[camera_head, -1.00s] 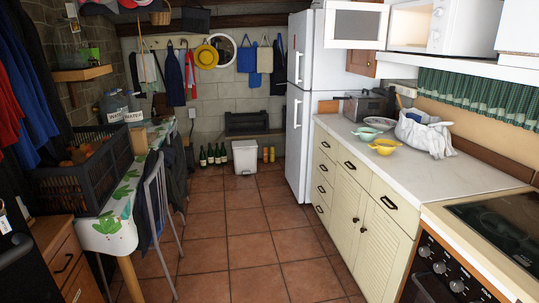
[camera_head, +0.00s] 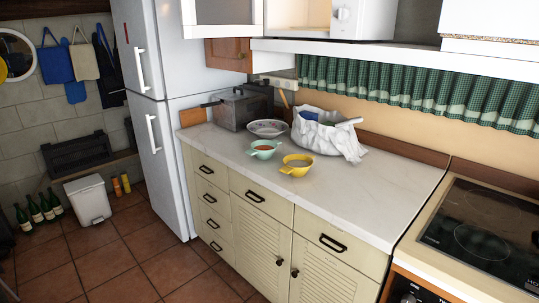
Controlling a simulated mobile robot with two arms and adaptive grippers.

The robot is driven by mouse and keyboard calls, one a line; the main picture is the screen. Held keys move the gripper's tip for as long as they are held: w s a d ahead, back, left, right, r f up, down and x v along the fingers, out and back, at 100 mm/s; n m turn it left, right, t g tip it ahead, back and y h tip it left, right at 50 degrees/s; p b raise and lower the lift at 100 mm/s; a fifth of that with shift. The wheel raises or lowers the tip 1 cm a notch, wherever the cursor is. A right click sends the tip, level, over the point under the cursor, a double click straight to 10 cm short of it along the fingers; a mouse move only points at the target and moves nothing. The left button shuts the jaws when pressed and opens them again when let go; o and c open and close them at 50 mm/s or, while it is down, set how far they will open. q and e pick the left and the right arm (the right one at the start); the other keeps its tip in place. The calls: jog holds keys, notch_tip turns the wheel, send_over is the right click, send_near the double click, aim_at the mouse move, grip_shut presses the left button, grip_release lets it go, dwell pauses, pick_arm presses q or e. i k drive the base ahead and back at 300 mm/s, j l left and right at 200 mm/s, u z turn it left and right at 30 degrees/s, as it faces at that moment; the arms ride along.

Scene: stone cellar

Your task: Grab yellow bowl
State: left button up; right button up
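The yellow bowl (camera_head: 297,166) stands upright near the front edge of the white counter (camera_head: 370,195), above the cream cabinets. A mint green bowl (camera_head: 263,149) with something orange-brown inside stands just left of it and a little behind. Neither of my grippers shows in the view, and nothing touches the yellow bowl.
A white bag (camera_head: 328,138) and a pale bowl (camera_head: 268,128) stand behind the yellow bowl. A dark metal box (camera_head: 242,108) is near the fridge (camera_head: 160,70). The counter to the right is clear up to the stove (camera_head: 485,230). A shelf (camera_head: 350,51) hangs above. Tiled floor is free at lower left.

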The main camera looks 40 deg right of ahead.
aim_at(298, 166)
jog(key=i+j+z, duration=0.1)
jog(key=i+z, duration=0.3)
jog(key=i+j+z, duration=0.4)
jog(key=i, duration=0.2)
jog(key=i+j+z, duration=0.35)
jog(key=i+l, duration=0.1)
